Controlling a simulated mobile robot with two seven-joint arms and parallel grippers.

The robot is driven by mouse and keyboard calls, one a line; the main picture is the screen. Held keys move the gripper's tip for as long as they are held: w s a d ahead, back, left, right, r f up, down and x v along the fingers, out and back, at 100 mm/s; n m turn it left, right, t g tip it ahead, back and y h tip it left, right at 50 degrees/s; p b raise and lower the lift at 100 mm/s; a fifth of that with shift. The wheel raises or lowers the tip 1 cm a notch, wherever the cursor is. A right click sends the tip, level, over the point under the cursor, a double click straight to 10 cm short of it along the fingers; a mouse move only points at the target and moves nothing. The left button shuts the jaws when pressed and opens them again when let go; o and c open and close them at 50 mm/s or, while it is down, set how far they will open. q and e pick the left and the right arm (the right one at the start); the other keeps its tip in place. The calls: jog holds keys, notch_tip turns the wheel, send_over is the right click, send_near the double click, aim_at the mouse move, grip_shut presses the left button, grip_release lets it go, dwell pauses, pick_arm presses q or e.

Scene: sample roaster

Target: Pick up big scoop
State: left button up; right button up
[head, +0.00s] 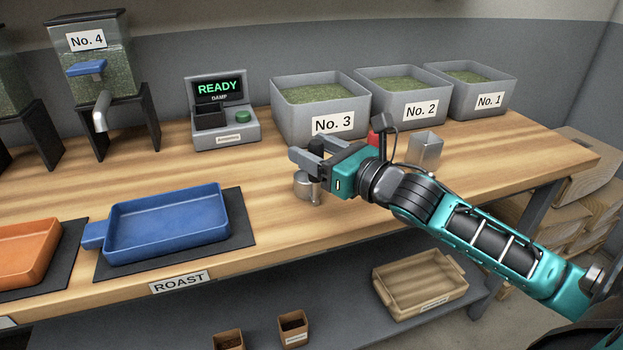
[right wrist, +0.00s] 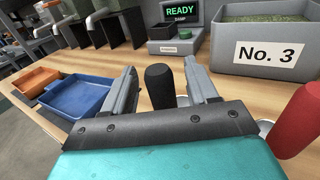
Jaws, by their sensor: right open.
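A metal scoop (head: 307,188) stands on the wooden bench in front of the No. 3 bin, with an upright black handle (right wrist: 160,86). My right gripper (head: 303,153) is open, with its fingers on either side of this black handle; the jaws are not closed on it. A red handle (right wrist: 297,120) stands to the right in the right wrist view; in the head view it shows behind my right gripper. A square metal cup (head: 425,150) stands further right. The pictures do not settle which one is the big scoop. My left gripper is out of view.
Bins No. 3 (head: 333,124), No. 2 (head: 420,110) and No. 1 (head: 490,102) stand along the back. A blue tray (head: 167,228) and an orange tray (head: 25,255) lie at left. The bench between blue tray and scoop is clear.

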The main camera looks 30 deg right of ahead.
grip_shut()
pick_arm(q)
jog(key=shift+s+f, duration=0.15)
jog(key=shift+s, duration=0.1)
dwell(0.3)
pick_arm(e)
jog(key=shift+r, duration=0.15)
